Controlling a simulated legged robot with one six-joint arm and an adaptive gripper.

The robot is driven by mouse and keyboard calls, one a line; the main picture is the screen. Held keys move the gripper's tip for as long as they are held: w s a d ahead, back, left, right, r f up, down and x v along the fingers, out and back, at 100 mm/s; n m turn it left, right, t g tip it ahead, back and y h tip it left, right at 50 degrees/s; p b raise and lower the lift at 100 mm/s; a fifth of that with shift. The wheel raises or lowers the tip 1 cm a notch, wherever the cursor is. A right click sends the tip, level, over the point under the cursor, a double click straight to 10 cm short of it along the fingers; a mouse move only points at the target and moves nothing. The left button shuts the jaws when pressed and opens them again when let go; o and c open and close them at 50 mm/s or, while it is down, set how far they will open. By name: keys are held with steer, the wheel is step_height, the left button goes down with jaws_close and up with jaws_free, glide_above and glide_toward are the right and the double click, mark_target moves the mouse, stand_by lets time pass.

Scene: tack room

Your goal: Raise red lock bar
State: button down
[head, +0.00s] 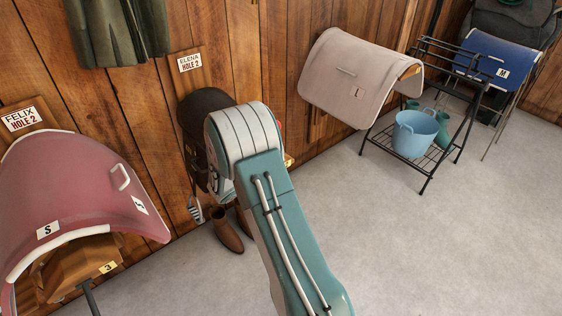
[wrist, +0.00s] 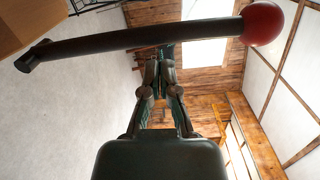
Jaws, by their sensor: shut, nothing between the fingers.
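The lock bar (wrist: 140,40) is a dark rod that crosses the upper part of the wrist view. It ends in a red ball knob (wrist: 262,22) at the right and a small pivot at the left. It slopes slightly up toward the knob. My gripper (wrist: 159,62) is shut and empty, with its fingertips close to the middle of the rod. I cannot tell whether they touch it. In the head view my arm hides the gripper and nearly all of the bar.
A pink saddle pad (head: 80,190) is at the left and a beige one (head: 350,80) at the upper right. A black rack (head: 455,155) holds a blue bucket (head: 414,135). Brown boots (head: 227,230) stand by the wooden wall. The grey floor (head: 450,250) at right is clear.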

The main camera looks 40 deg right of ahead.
steer(key=shift+w+r, duration=0.15)
steer(key=shift+w, duration=0.55)
steer(key=s+a, duration=0.5)
steer(key=a, duration=0.5)
steer(key=shift+a, duration=0.15)
steer(key=shift+s+a, duration=0.1)
steer(key=shift+a, duration=0.1)
stand_by(0.4)
